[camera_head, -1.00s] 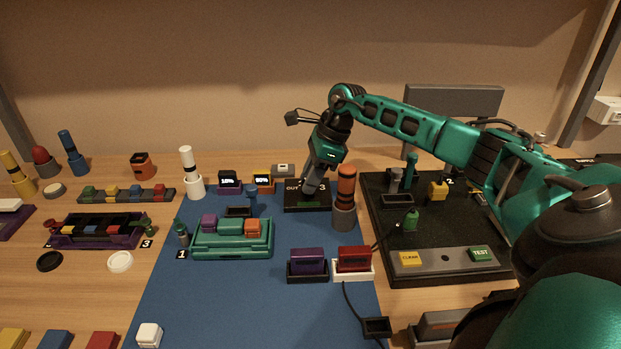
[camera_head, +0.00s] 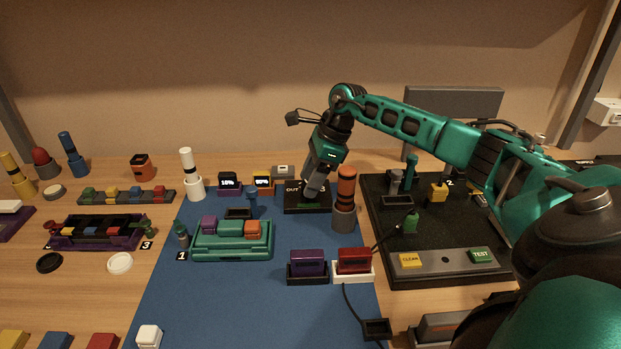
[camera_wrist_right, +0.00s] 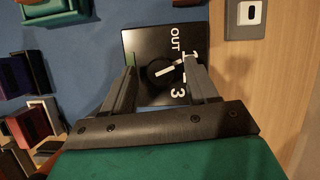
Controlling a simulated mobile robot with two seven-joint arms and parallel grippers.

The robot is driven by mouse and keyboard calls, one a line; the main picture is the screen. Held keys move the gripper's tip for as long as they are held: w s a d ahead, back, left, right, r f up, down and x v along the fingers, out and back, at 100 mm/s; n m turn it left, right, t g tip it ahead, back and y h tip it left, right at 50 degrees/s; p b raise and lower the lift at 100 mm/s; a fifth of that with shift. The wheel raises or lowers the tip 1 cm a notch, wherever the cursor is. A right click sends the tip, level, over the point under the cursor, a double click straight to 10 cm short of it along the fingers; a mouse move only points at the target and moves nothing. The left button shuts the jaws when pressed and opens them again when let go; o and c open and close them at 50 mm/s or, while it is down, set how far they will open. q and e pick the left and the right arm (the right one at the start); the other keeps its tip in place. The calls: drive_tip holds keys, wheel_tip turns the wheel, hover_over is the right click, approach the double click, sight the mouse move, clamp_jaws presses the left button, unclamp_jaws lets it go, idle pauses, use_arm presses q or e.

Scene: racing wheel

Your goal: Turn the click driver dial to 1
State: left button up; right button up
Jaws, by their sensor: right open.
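The black dial plate (camera_head: 293,206) lies at the back of the blue mat, and also shows in the right wrist view (camera_wrist_right: 143,42). It carries white marks, OUT and 3 among them; a finger partly covers the marks between. The round black dial (camera_wrist_right: 163,72) has a white pointer line slanted toward the marks; I cannot tell which mark it meets. My right gripper (camera_head: 311,196) is over the plate, pointing down. In the wrist view its open fingers (camera_wrist_right: 159,74) are on either side of the dial; contact is unclear. My left gripper is out of view.
An orange and grey cylinder (camera_head: 345,195) stands close right of the plate. Two small displays (camera_head: 229,181) stand to its left. A green tray (camera_head: 233,245) and purple and red blocks (camera_head: 308,261) are in front. A black panel (camera_head: 436,262) lies to the right.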

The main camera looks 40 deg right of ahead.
drive_tip(key=v, duration=1.2)
drive_tip(key=shift+r+p, duration=0.35)
drive_tip(key=shift+p, duration=0.1)
